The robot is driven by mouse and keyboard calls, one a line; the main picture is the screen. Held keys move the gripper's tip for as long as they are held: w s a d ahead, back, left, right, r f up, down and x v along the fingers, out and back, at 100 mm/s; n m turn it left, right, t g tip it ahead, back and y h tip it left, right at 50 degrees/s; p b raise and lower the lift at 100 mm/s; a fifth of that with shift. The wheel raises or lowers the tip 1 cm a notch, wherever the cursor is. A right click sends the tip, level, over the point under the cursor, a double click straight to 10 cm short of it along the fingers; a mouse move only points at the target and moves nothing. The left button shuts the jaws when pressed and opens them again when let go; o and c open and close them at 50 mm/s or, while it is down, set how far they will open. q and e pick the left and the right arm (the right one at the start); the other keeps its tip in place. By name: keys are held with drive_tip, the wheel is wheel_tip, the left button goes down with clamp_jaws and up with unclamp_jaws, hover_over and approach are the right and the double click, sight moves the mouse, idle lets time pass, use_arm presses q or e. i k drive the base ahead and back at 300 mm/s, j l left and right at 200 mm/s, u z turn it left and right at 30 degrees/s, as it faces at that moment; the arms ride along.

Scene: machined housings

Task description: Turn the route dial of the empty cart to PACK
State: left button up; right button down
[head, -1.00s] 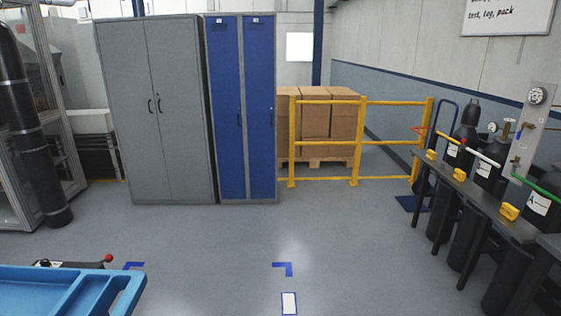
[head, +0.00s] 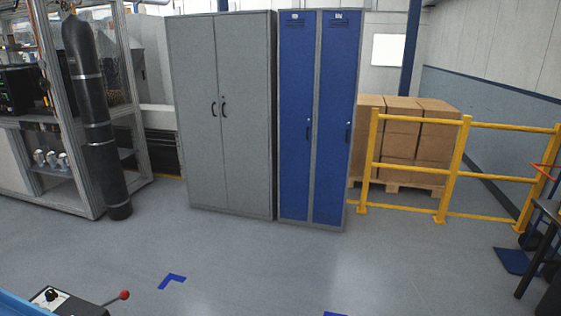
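A cart is partly in view at the bottom left, cut off by the picture edge. A corner of its blue tray (head: 14,307) shows. Beside the tray is a dark control box (head: 80,308) with a black round knob on a pale plate, which looks like the route dial (head: 50,296). The dial's lettering and setting are too small to read. A lever with a red ball end (head: 123,295) sticks out to the right of the box. Neither of my grippers is in view.
Open grey floor (head: 240,265) lies beyond the cart, with blue corner marks (head: 172,281). A grey cabinet (head: 222,120) and blue lockers (head: 315,120) stand behind. A yellow rail (head: 455,170) is at the right. A framed machine stand with a black cylinder (head: 95,130) is at the left.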

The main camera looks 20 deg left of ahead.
sight(51, 295)
drive_tip(key=i+u, duration=0.15)
drive_tip(key=i, duration=0.6)
drive_tip(key=i+l+u, duration=0.2)
drive_tip(key=i, duration=0.55)
drive_tip(key=i+j+u, duration=0.1)
drive_tip(key=i+u, duration=0.2)
drive_tip(key=u, duration=0.15)
drive_tip(key=i+u, duration=0.4)
drive_tip(key=i+l+u, duration=0.15)
drive_tip(key=u, duration=0.3)
